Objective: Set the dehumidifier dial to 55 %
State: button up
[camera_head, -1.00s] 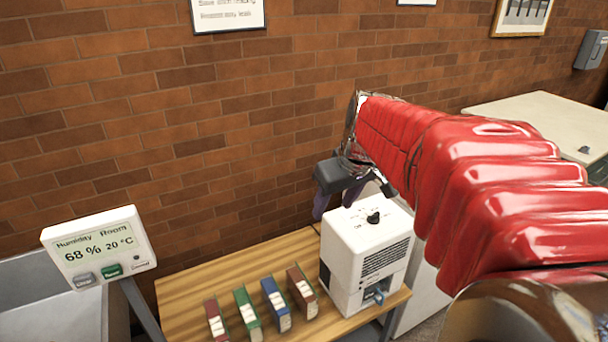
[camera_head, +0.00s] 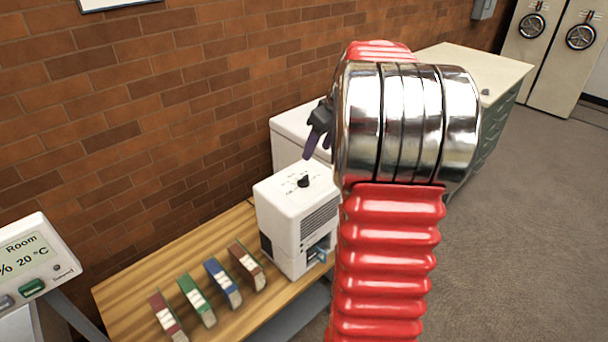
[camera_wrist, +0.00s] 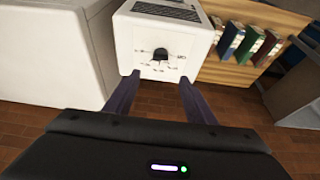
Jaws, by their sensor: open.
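The white dehumidifier (camera_head: 287,215) stands on the right end of a wooden table. Its black dial (camera_head: 303,180) is on the top face, with small markings around it that are too small to read. In the wrist view the dial (camera_wrist: 160,55) sits ahead of my fingertips, roughly midway between them. My gripper (camera_wrist: 155,80) is open and empty, with its two dark purple fingers apart and not touching the dial. In the head view my gripper (camera_head: 311,150) is above the dehumidifier, partly hidden by my red arm. A humidity display (camera_head: 35,262) at the left is cut off by the frame edge.
Red, green, blue and brown archival boxes (camera_head: 222,282) stand in a row on the wooden table (camera_head: 130,290), left of the dehumidifier. A white cabinet (camera_head: 285,140) is behind it. A brick wall is at the back. Open floor (camera_head: 540,220) lies to the right.

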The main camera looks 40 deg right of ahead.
aim_at(303, 177)
jog(key=shift+f, duration=0.1)
jog(key=x, duration=1.3)
jog(key=shift+w+f, duration=0.2)
jog(key=shift+f, duration=0.05)
jog(key=shift+a, duration=0.1)
jog(key=c, duration=1)
